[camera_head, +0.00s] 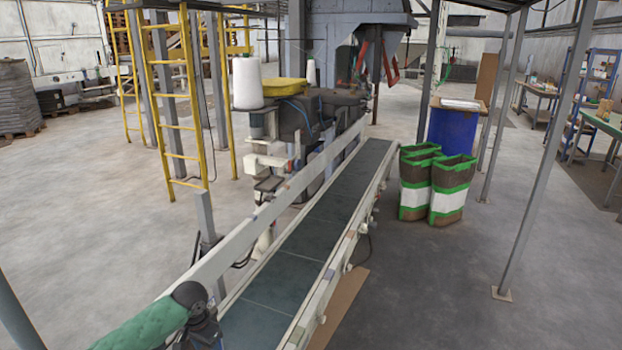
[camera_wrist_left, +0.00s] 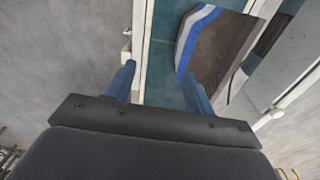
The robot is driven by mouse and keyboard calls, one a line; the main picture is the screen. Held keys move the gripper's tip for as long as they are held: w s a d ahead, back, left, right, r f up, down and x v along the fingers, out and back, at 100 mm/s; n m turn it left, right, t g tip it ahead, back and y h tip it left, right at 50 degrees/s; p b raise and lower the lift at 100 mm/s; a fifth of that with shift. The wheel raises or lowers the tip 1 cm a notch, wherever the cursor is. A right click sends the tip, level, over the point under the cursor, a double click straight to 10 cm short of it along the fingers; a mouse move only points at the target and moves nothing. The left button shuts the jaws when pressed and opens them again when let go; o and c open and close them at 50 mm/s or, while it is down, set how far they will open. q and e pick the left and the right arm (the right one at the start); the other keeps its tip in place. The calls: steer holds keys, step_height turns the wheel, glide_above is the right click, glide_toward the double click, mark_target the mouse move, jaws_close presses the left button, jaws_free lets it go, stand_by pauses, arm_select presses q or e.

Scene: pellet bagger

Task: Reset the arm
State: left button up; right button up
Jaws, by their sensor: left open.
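My left arm (camera_head: 145,326) in its green sleeve comes in at the bottom left of the head view, over the near end of the conveyor belt. My left gripper (camera_wrist_left: 159,70) shows in the left wrist view with its two blue fingers apart and nothing held between them. A brown bag (camera_wrist_left: 222,55) with a white and blue band lies beyond the right finger, on or above the conveyor. The right finger overlaps its edge in the picture, and I cannot tell whether they touch. My right gripper is out of view.
The dark conveyor belt (camera_head: 290,256) runs away from me between pale side rails. A sewing machine (camera_head: 272,158) with a white thread cone (camera_head: 247,84) stands on its left. Several green-banded bags (camera_head: 453,190) and a blue drum (camera_head: 451,127) stand right. Yellow ladders (camera_head: 170,95) are farther left.

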arm_select(q)
steer(key=s+d+f+t+h, duration=0.2)
steer(key=s+d+f, duration=0.2)
steer(key=s+d, duration=0.95)
steer(key=s+a+r+n+t+y, duration=0.1)
steer(key=s+a+n, duration=0.15)
steer(key=s, duration=0.75)
steer(key=s+a+r+n+y, duration=0.1)
steer(key=s+a, duration=0.3)
steer(key=s, duration=0.6)
steer(key=s+d+f+g, duration=0.1)
steer(key=s+d+f, duration=0.1)
steer(key=f, duration=1.7)
steer(key=s+d+f+g, duration=0.1)
steer(key=s+d+f, duration=0.1)
steer(key=f, duration=1.6)
steer(key=shift+s+f, duration=0.4)
steer(key=shift+s, duration=0.05)
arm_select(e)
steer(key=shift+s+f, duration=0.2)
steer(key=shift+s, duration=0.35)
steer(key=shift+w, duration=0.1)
